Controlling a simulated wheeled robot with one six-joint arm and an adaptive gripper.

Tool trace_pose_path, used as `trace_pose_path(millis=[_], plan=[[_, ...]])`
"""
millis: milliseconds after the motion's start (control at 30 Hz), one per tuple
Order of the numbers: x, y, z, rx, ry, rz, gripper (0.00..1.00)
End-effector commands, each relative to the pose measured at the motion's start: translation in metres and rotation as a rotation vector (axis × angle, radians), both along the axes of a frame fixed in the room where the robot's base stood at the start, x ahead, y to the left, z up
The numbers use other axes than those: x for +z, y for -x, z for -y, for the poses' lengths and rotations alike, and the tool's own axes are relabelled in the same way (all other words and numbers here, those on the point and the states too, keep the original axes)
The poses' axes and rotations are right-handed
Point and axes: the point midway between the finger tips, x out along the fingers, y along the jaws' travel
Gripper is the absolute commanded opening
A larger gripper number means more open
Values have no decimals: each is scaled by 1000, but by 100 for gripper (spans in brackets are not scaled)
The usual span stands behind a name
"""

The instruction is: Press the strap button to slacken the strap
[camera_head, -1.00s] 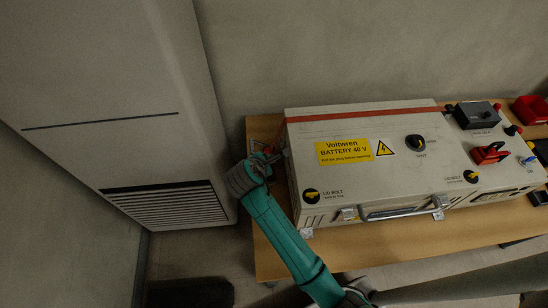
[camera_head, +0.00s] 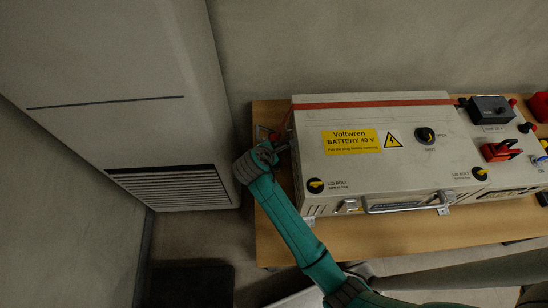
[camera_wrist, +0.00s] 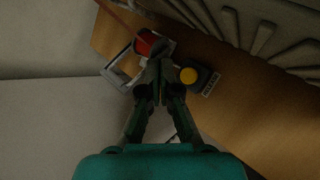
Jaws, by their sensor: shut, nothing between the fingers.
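The strap button is a round yellow button (camera_wrist: 188,75) on a dark block in the wrist view. My gripper (camera_wrist: 157,62) is shut and empty; its fingertips appear just left of the button, between it and a red strap reel (camera_wrist: 148,42) in a metal frame. I cannot tell whether the fingertips touch anything. In the head view the red strap (camera_head: 390,102) runs across the top of the pale battery case (camera_head: 370,180) and over its left end. My gripper (camera_head: 275,143) is beside that left end; the button is hidden there.
The case stands on a wooden table (camera_head: 400,238). A tall grey cabinet (camera_head: 120,70) with a vent rises close to the left of my arm. A wall closes the back.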

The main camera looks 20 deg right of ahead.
Motion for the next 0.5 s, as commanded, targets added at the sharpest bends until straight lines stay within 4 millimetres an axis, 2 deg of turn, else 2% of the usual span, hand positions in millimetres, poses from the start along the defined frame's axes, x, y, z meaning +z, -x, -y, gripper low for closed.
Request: trace_pose_path(millis=[200, 500], plan=[[-27, 0, 0, 1, 0, -2, 0], [-43, 0, 0, 1, -1, 0, 0]])
